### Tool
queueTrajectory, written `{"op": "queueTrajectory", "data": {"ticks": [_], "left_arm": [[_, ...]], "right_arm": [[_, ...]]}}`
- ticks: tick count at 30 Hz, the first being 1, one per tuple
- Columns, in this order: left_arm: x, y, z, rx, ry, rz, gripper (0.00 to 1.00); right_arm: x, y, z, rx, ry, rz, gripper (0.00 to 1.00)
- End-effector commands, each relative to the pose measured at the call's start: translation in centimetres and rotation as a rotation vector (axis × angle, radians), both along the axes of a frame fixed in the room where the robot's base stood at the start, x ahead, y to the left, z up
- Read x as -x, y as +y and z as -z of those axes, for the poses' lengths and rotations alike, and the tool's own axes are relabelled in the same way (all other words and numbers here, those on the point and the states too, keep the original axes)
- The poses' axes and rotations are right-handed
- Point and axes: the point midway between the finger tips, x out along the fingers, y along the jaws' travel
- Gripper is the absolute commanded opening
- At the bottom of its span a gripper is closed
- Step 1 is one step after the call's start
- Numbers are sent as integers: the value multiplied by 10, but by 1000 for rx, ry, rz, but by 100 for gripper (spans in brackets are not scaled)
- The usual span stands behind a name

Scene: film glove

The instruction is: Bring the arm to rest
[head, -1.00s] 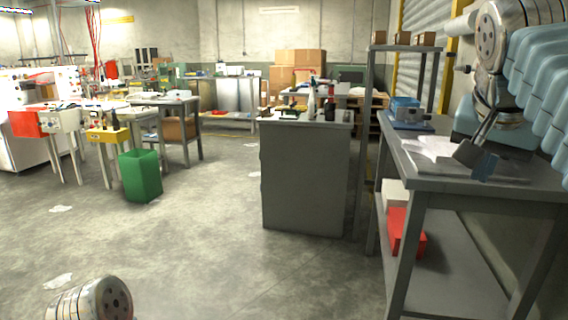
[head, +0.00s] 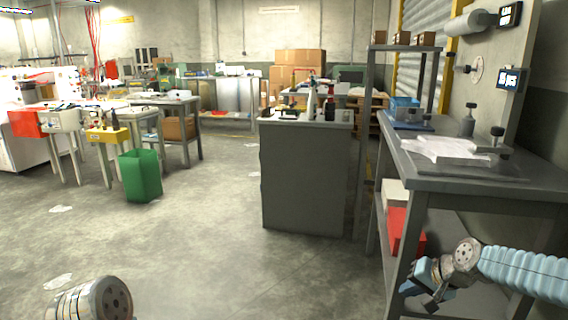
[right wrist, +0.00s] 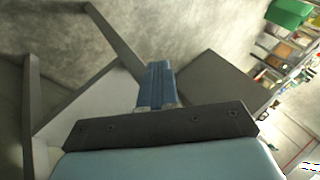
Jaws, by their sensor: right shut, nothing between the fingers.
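My right arm comes in from the lower right in a ribbed light-blue sleeve. My right gripper (head: 424,288) hangs low at the front of the grey workbench (head: 465,183), below its top and beside its front leg. It is shut and empty. In the right wrist view its closed blue fingers (right wrist: 157,86) point out over the floor, with grey bench legs to the left. A round metal part of my left arm shows at the bottom left of the head view, but my left gripper is out of sight.
White sheets (head: 445,148) and a blue box (head: 404,104) lie on the workbench. A red box (head: 403,228) stands on its lower shelf near my right gripper. A grey cabinet (head: 304,180) and a green bin (head: 140,174) stand farther off. The middle floor is clear.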

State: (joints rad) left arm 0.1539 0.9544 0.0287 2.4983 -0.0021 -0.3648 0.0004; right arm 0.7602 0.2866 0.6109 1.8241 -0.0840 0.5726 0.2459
Motion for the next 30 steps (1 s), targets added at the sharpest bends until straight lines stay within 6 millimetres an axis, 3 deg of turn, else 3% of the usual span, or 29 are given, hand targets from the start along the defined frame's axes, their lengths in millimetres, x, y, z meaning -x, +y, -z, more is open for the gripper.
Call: {"op": "queueTrajectory", "data": {"ticks": [1,3,8,14,18,24,30], "left_arm": [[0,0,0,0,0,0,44],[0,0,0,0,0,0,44],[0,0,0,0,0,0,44],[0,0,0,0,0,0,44],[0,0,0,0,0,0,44],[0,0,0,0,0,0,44],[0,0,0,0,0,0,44]], "right_arm": [[2,18,27,-20,21,-27,0],[7,38,63,-37,41,-53,0],[31,89,139,-62,95,-120,0],[89,147,223,-58,178,-207,0],[146,179,272,-30,242,-277,0],[221,198,315,33,314,-361,0],[254,199,327,71,341,-398,0]]}}
